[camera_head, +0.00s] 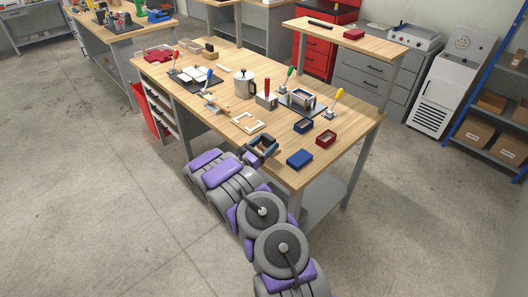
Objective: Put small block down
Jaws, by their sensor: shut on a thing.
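My gripper (262,146) is at the front edge of the wooden workbench (225,122), low over its top. It is shut on a small block, which is too small and too covered by the fingers to make out clearly. A pale square frame (248,122) lies flat on the bench just behind my gripper. I cannot tell whether the block touches the bench top.

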